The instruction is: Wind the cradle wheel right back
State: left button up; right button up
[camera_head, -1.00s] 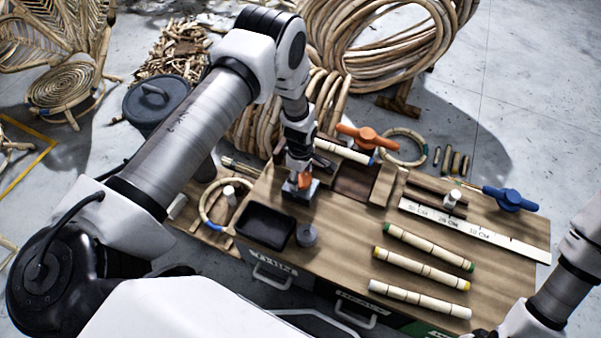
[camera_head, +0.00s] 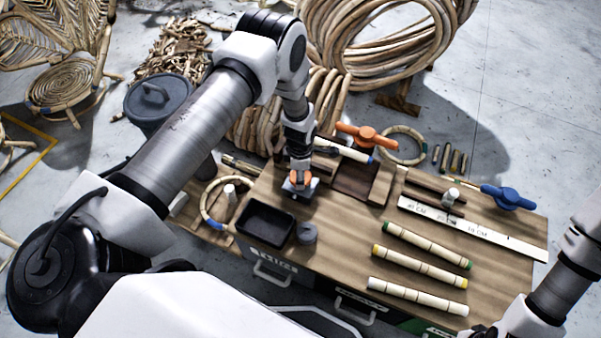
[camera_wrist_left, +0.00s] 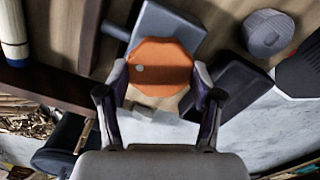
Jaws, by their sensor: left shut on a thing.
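The cradle wheel, an orange eight-sided knob (camera_wrist_left: 162,68) with a pale dot on its face, sits between the fingers of my left gripper (camera_wrist_left: 161,88) in the left wrist view. A finger touches each side of it. In the head view my left gripper (camera_head: 299,178) points down at the bench, with the orange wheel (camera_head: 300,181) at its tip. A grey metal block (camera_wrist_left: 168,25) lies under and behind the wheel. My right arm shows at the right edge of the head view, but its gripper is out of view.
A black tray (camera_head: 266,222) and a grey round piece (camera_head: 307,233) stand close beside the left gripper. An orange-handled clamp (camera_head: 367,136) and a blue handle (camera_head: 508,198) are farther right. Several marked rattan poles (camera_head: 420,268) and a ruler (camera_head: 470,229) lie on the bench.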

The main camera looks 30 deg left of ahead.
pick_arm(q)
jog(key=shift+s, duration=0.1)
jog(key=o, duration=1.1)
jog(key=shift+f, duration=0.1)
notch_tip(320, 180, up, 12)
jog(key=shift+r, duration=0.1)
